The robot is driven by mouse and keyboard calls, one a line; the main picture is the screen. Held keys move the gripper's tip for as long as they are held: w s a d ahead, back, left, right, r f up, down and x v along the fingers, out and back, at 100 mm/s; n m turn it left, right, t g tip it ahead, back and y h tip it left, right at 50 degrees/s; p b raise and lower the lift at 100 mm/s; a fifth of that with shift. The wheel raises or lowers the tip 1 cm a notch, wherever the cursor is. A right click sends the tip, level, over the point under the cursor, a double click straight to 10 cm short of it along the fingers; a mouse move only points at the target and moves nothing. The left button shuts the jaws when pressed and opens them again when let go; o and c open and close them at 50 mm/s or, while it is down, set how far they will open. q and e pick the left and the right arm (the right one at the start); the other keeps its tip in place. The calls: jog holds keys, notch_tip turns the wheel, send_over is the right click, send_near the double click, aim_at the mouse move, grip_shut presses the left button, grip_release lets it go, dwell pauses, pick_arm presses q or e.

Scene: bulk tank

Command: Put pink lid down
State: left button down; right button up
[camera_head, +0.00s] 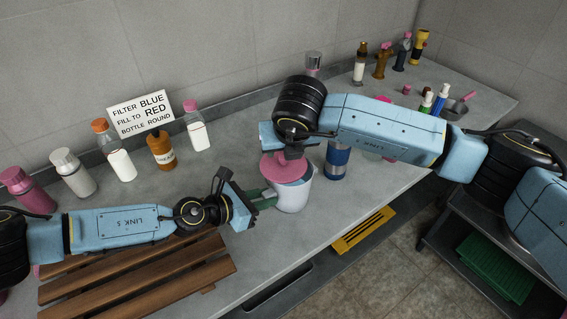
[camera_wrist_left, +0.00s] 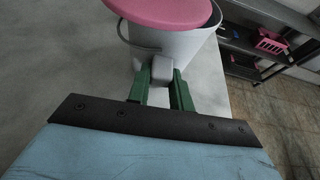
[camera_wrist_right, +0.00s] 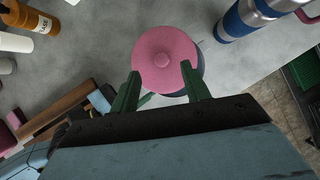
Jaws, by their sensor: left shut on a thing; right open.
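The pink lid (camera_head: 284,167) is a round disc with a small knob, at the top of a white container (camera_head: 293,197). In the left wrist view, the lid (camera_wrist_left: 168,10) sits off to the left, with the container's rim (camera_wrist_left: 214,14) showing at right. I cannot tell whether the lid rests on the rim. My left gripper (camera_head: 268,199) is shut on the container's grey handle (camera_wrist_left: 161,68), at its side. My right gripper (camera_wrist_right: 160,76) is open over the lid (camera_wrist_right: 165,58), its fingers to either side of the knob, apart from it.
A blue-banded steel bottle (camera_head: 337,160) stands close to the right of the container. A wooden slatted rack (camera_head: 140,270) lies at front left. Several bottles and a sign (camera_head: 139,112) line the wall. The counter's front edge is near the container.

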jog(key=x, duration=0.5)
jog(key=shift+d, duration=0.15)
grip_shut()
jog(key=shift+r, duration=0.15)
notch_tip(320, 180, up, 10)
dwell(1.0)
